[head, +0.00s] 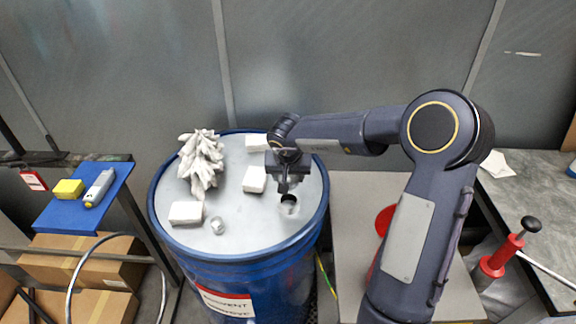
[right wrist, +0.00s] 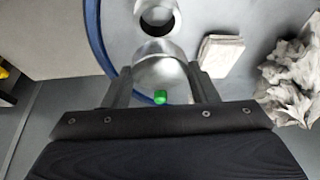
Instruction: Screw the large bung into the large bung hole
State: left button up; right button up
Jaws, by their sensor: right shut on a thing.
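A blue drum (head: 240,257) with a grey lid stands in the middle of the head view. The large bung hole (head: 289,204) is a metal ring with a dark opening near the lid's right edge. My right gripper (head: 284,189) is just above and behind it. In the right wrist view the large bung (right wrist: 160,68), a round silver metal piece, sits between the fingers of the right gripper (right wrist: 161,88), which is shut on it. The hole (right wrist: 157,17) shows just beyond the bung, apart from it in that picture. The gripper hides the bung in the head view. My left gripper is not in view.
A crumpled white cloth pile (head: 201,162) and several folded white pads (head: 186,213) lie on the lid, with a small metal fitting (head: 217,225). A blue shelf (head: 75,211) is at left. A red hand pump (head: 503,255) is at right.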

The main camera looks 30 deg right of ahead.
dwell(0.3)
jog(key=shift+r+p, duration=0.2)
jog(key=shift+p, duration=0.45)
jog(key=shift+f, duration=2.6)
jog(key=shift+f, duration=0.95)
